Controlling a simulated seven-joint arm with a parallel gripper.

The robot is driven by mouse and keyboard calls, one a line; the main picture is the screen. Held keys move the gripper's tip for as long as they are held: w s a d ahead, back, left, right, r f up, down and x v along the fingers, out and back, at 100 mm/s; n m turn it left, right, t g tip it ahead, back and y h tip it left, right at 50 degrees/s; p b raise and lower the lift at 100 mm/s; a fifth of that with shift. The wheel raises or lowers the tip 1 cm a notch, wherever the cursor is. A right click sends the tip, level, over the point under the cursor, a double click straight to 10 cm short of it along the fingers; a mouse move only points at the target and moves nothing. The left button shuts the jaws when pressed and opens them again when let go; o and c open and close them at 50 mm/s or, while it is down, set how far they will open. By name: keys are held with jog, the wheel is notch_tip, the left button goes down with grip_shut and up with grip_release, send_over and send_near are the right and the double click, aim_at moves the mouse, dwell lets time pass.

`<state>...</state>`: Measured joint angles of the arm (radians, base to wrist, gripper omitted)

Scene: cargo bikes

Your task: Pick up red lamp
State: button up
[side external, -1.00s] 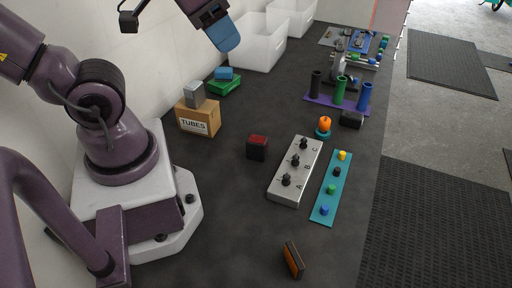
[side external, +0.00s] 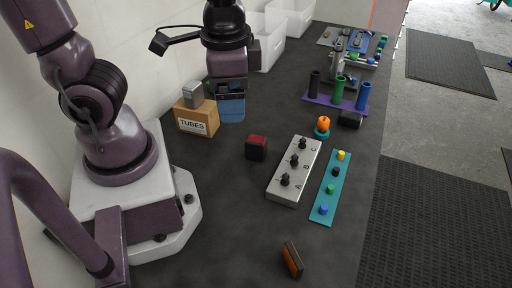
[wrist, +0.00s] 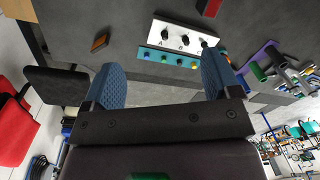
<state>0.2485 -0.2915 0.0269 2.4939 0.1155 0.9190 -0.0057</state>
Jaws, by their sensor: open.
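The red lamp (side external: 257,147) is a small dark block with a red face, standing on the dark table left of the switch box. In the wrist view the red lamp (wrist: 209,7) is cut off by the top edge, right of the middle. My gripper (side external: 231,110) hangs above the table, up and slightly left of the lamp in the side view, apart from it. In the wrist view its two blue fingers (wrist: 163,82) are wide apart with nothing held between them.
A grey switch box (side external: 293,176) and a teal strip with coloured knobs (side external: 324,208) stand right of the lamp. A TUBES carton (side external: 197,120) is to its left. An orange reflector (side external: 292,260) is in front. Table around the lamp is clear.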

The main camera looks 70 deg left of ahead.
aim_at(258, 138)
jog(key=s+a+f+m+g+y, duration=0.3)
jog(key=a+f+m+y, duration=0.3)
jog(key=f+m+y, duration=0.6)
jog(key=w+f+m+t+y, duration=0.1)
jog(key=w+f+m+t, duration=0.3)
jog(key=w+m+t, duration=0.65)
jog(key=s+f+t, duration=0.1)
jog(key=f, duration=0.1)
jog(key=f+t, duration=0.1)
jog(key=f, duration=0.2)
jog(key=s+f+t, duration=0.1)
jog(key=f, duration=0.1)
jog(key=shift+s+a+f, duration=0.3)
jog(key=shift+w+a, duration=0.4)
jog(key=shift+a, duration=0.1)
jog(key=shift+r+x, duration=0.2)
jog(key=shift+x, duration=2.95)
